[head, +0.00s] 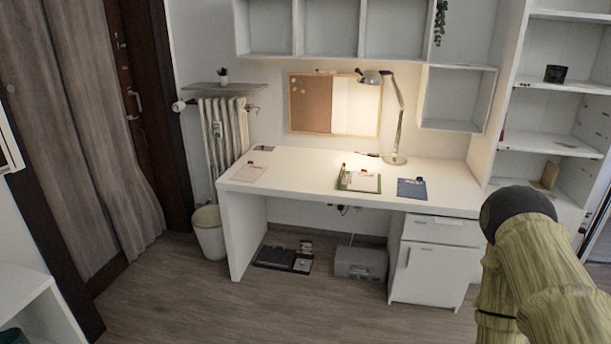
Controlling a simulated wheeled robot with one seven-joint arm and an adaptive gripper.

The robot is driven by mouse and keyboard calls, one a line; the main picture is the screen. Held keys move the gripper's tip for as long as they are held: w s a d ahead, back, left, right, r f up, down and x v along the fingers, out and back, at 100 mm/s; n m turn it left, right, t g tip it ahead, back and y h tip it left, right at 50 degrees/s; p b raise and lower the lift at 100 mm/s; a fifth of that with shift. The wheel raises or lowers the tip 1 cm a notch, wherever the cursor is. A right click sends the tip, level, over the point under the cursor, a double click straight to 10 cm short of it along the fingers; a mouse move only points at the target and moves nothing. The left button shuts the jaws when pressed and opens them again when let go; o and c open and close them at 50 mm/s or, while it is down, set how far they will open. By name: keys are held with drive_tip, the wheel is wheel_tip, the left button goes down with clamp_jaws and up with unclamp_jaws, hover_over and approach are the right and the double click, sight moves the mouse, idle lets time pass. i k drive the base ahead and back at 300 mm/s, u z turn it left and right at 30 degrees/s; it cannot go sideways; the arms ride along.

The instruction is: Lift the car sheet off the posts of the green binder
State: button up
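The green binder (343,183) lies on the white desk, right of its middle. A pale sheet (364,184) lies over most of it, so mainly its left and front green edges show. The picture on the sheet and the binder's posts are too small to make out. A small dark and reddish detail shows at the sheet's upper edge. My gripper is not in view; only a part of my arm shows at the lower right, well apart from the binder.
A blue folder (411,189) lies right of the binder and another sheet (249,174) lies on the desk's left. A desk lamp (396,159) stands behind. Wall shelves (329,27) hang above the white desk (301,166). The floor (240,311) in front is clear.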

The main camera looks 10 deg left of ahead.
sight(364, 181)
drive_tip(key=u, duration=0.6)
drive_tip(key=i, duration=0.7)
drive_tip(key=u, duration=0.75)
drive_tip(key=i, duration=0.9)
drive_tip(key=z, duration=0.7)
drive_tip(key=i, duration=0.8)
drive_tip(key=z, duration=0.65)
